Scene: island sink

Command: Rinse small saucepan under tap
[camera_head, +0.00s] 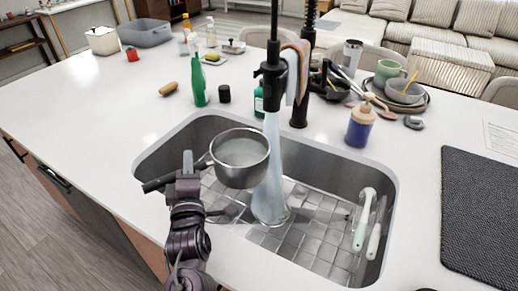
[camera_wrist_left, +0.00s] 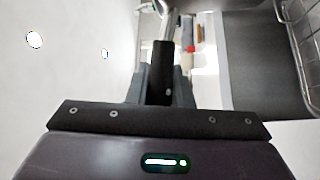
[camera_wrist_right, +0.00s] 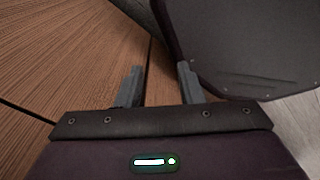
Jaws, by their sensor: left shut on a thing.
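The small saucepan (camera_head: 240,158) is a metal pan held above the left part of the sink (camera_head: 150,155), with what looks like liquid inside. My left gripper (camera_head: 187,172) is shut on its dark handle (camera_head: 160,183), which also shows between the fingers in the left wrist view (camera_wrist_left: 163,75). The black tap (camera_head: 273,75) stands over the sink, and a stream of water (camera_head: 270,165) falls from it to the sink floor. The stream passes at the pan's right edge; I cannot tell whether it touches the pan. My right gripper (camera_wrist_right: 160,85) is open and empty, away from the sink.
A metal rack lies in the sink, with brushes (camera_head: 363,220) at its right. A green bottle (camera_head: 199,80), a soap dispenser (camera_head: 360,124) and stacked dishes (camera_head: 400,95) stand behind it. A dark mat (camera_head: 485,210) lies at right. The left counter is mostly clear.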

